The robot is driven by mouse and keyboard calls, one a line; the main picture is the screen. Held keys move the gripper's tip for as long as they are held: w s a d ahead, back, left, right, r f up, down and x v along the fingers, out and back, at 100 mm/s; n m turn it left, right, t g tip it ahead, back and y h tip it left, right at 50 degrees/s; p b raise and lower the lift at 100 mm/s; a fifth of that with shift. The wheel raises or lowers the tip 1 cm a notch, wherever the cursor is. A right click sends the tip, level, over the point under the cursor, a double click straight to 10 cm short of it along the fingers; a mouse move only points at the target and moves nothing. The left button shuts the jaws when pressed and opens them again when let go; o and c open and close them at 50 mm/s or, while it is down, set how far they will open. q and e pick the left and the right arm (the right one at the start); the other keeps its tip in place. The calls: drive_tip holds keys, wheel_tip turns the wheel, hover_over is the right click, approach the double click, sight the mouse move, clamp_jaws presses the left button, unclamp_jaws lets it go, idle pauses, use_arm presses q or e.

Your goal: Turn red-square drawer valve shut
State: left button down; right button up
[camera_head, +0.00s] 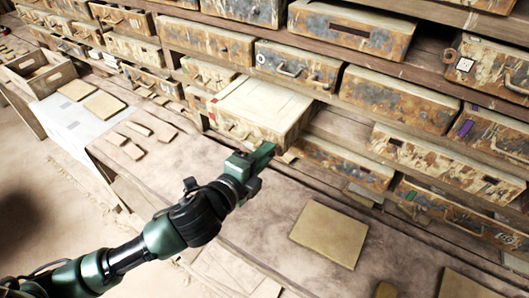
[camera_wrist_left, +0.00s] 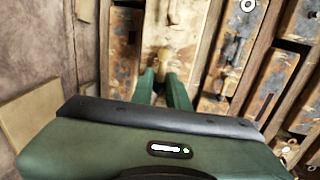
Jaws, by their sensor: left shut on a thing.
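My left gripper (camera_head: 265,155) reaches up from the lower left to the front of a pulled-out drawer (camera_head: 265,98) with a pale top and rusty front. In the left wrist view, the green fingers of my left gripper (camera_wrist_left: 165,82) are close together around a small brownish knob-like part (camera_wrist_left: 158,58) at the drawer's front (camera_wrist_left: 172,25). The fingers hide much of this part, so I cannot tell which way it is turned. My right gripper does not show.
Rows of weathered drawers (camera_head: 390,98) fill the shelves behind. A square tan tile (camera_head: 329,234) lies on the bench, right of my left arm. Smaller tiles (camera_head: 103,104) lie at the left, near a wooden crate (camera_head: 50,78). The bench around the square tile is mostly clear.

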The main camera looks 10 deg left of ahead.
use_arm(q)
drive_tip(key=c, duration=1.5)
unclamp_jaws()
drive_tip(key=shift+c, duration=0.2)
drive_tip(key=b+v, duration=0.2)
drive_tip(key=v, duration=0.5)
drive_tip(key=shift+s, duration=0.35)
drive_tip(key=shift+a, duration=0.15)
